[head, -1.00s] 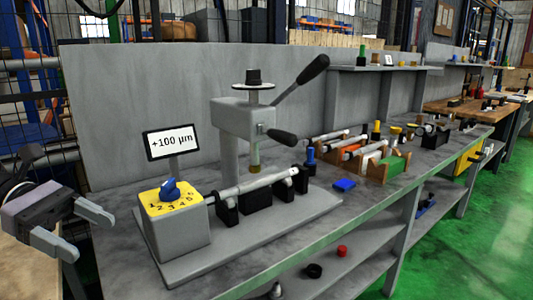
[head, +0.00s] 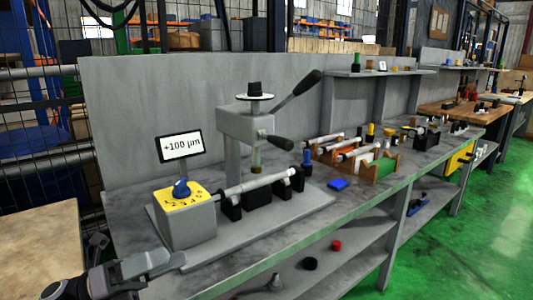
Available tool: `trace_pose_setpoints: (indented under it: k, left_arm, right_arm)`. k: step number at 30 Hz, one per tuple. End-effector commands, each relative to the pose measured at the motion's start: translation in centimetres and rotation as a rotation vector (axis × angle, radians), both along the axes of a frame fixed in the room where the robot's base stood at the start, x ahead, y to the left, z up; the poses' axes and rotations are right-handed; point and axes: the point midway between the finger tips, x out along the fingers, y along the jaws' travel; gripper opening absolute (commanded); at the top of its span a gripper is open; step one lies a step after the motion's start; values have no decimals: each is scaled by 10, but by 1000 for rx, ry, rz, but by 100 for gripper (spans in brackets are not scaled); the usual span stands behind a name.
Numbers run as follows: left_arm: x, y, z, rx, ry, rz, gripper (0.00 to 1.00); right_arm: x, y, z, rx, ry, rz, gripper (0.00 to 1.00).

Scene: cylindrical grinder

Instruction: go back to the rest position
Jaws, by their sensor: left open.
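My left gripper (head: 150,268) is at the lower left of the head view, in front of the bench's near left corner. It is open and empty, with light grey fingers. Just behind it stands a grey measuring fixture (head: 187,232) with a yellow dial face and a blue knob (head: 181,188). A sign reading +100 µm (head: 182,147) stands above it. A grey shaft (head: 255,184) lies across the fixture's black supports, under a press head (head: 246,122) with black-handled levers. My right gripper is out of view.
The grey bench (head: 345,208) runs back to the right. The lower shelf holds a red cap (head: 336,245) and a black ring (head: 310,263). Green floor (head: 470,235) is clear at right.

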Motion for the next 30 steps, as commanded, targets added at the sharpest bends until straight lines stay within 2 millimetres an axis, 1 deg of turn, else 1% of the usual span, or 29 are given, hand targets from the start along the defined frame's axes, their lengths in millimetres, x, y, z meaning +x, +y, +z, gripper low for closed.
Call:
trace_pose_setpoints:
  k: [1, 5, 8, 11, 14, 15, 17, 18, 20, 21, 24, 25, 27, 30]
  left_arm:
    - [-1, -5, -5, -85, 117, 36, 77]
    - [0, -5, -28, -304, 433, 145, 77]
    - [-4, 0, -53, -473, 685, 231, 77]
    - [-14, 7, -85, -644, 943, 322, 77]
    - [-34, 15, -122, -818, 1202, 419, 77]
    - [-45, 18, -138, -888, 1305, 459, 77]
    - [-64, 22, -161, -992, 1457, 524, 77]
    - [-79, 24, -176, -1062, 1556, 567, 77]
    - [-102, 26, -196, -1157, 1689, 630, 77]
    - [-117, 27, -208, -1216, 1768, 670, 77]
    - [-151, 26, -230, -1337, 1927, 755, 77]
    - [-159, 26, -235, -1364, 1964, 777, 77]
    - [-174, 26, -243, -1414, 2024, 814, 77]
    - [-186, 25, -249, -1450, 2070, 843, 77]
  right_arm:
    - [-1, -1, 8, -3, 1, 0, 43]
    - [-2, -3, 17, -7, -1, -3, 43]
    - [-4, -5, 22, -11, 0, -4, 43]
    - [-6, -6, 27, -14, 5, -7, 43]
    - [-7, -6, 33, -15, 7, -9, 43]
    - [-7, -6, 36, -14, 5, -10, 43]
    - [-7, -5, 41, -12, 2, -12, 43]
    - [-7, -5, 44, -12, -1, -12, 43]
    - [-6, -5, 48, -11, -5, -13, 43]
    - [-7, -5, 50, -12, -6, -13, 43]
    - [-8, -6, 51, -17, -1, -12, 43]
    - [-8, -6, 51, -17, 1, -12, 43]
    - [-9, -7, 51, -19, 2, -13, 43]
    - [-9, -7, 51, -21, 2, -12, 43]
